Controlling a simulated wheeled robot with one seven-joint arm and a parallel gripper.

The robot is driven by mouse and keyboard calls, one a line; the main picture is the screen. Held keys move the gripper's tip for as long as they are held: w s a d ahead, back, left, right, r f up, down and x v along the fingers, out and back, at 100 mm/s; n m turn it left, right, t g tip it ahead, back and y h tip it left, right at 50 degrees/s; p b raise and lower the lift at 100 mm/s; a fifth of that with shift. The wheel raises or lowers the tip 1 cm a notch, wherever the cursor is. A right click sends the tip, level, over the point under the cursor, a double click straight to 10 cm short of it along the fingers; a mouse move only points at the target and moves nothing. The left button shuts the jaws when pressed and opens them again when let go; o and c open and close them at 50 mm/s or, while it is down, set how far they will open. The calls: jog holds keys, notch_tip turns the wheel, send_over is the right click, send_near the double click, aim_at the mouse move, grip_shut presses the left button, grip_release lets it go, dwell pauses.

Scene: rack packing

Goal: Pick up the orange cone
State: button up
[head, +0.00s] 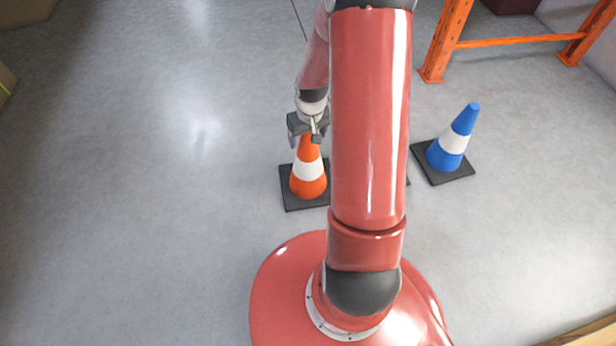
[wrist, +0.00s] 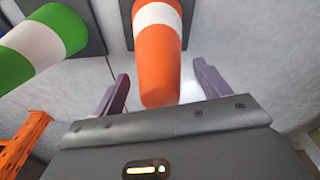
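The orange cone (head: 308,182) with a white band stands upright on its black square base on the floor, left of my arm in the head view. In the wrist view the orange cone (wrist: 157,60) has its top between the two fingers of my gripper (wrist: 160,88). The fingers are apart, with a visible gap on each side of the cone. In the head view my gripper (head: 308,136) is at the cone's top and covers its tip.
A blue cone (head: 447,153) with a white band stands to the right of my arm. A green and white cone (wrist: 40,45) shows at the left of the wrist view. An orange rack frame (head: 433,68) stands at the upper right. The floor on the left is clear.

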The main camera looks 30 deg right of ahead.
grip_shut()
dwell(0.3)
jog(key=shift+r, duration=0.1)
